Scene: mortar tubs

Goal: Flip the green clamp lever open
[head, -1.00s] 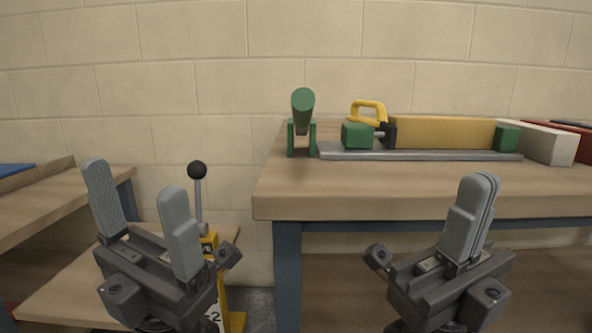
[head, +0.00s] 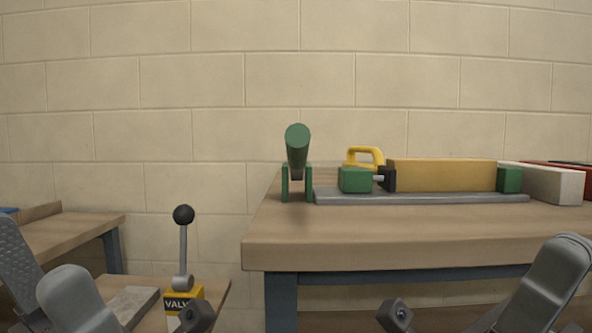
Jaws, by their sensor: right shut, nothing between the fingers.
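The green clamp lever (head: 298,146) stands at the left end of the workbench, between two thin green bracket plates. Its rounded handle end points up and toward me. To its right, a grey rail (head: 420,198) carries a green clamp block (head: 355,180), a tan block (head: 442,175) and a green end stop (head: 509,180). My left gripper (head: 48,285) is at the lower left, its fingers apart, with nothing seen between them. My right gripper (head: 558,280) is at the lower right, shut and empty. Both are well apart from the lever and partly cut off by the frame.
A yellow handle (head: 365,157) shows behind the rail. A white block (head: 545,183) and a red one (head: 570,167) lie at the right. A black-knobbed valve lever (head: 183,216) rises at the lower left. The bench top (head: 400,232) is clear in front of the rail.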

